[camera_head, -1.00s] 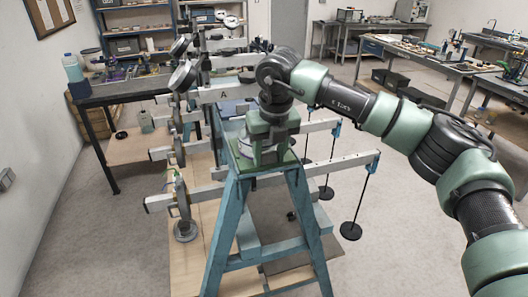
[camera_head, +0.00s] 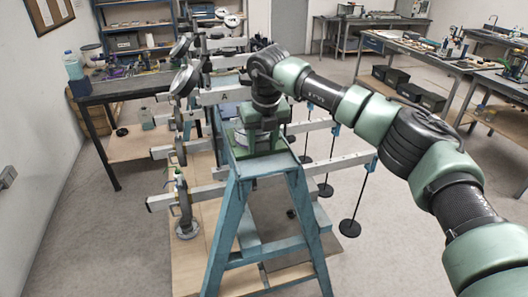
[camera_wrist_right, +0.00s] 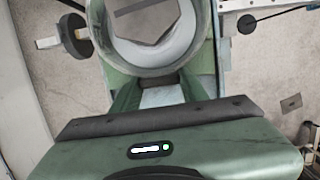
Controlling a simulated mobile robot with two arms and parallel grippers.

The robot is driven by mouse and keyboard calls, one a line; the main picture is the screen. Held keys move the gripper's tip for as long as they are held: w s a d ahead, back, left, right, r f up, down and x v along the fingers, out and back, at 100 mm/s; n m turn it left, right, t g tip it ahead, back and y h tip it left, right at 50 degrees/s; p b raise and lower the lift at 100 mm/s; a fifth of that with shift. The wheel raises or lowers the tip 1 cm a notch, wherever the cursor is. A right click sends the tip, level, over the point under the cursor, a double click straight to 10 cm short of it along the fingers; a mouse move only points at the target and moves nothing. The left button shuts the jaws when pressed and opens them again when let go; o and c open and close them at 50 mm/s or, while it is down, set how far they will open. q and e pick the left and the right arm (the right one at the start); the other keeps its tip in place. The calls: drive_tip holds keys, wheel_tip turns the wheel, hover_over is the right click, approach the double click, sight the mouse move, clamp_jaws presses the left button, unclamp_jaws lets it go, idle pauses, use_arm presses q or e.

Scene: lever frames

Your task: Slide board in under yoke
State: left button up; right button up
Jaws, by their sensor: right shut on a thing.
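My right gripper (camera_head: 261,143) is over the top of the blue trestle frame (camera_head: 238,192). In the right wrist view its two green fingers (camera_wrist_right: 160,94) are at the near side of a round piece with a grey-green rim and pale inside (camera_wrist_right: 155,58). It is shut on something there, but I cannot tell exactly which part. A flat green surface (camera_head: 262,170) shows beneath the gripper on the frame top. I cannot clearly pick out the board or the yoke; my arm and gripper hide part of the frame top. My left gripper is not in view.
Pale beams (camera_head: 345,163) with hanging black weights (camera_head: 348,227) stick out to the right of the frame. Dials and discs crowd its left side. A dark bench (camera_head: 125,88) stands at the left. The floor at the front right is clear.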

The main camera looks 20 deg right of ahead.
drive_tip(key=shift+w+f+p, duration=0.2)
drive_tip(key=shift+w+p, duration=0.5)
drive_tip(key=shift+w, duration=0.35)
drive_tip(key=shift+w+f+p, duration=0.15)
drive_tip(key=shift+w+p, duration=0.5)
drive_tip(key=shift+w, duration=0.35)
drive_tip(key=shift+w+f+p, duration=0.1)
drive_tip(key=shift+w+p, duration=0.4)
drive_tip(key=shift+w, duration=0.2)
drive_tip(key=o, duration=1.1)
drive_tip(key=shift+d, duration=0.1)
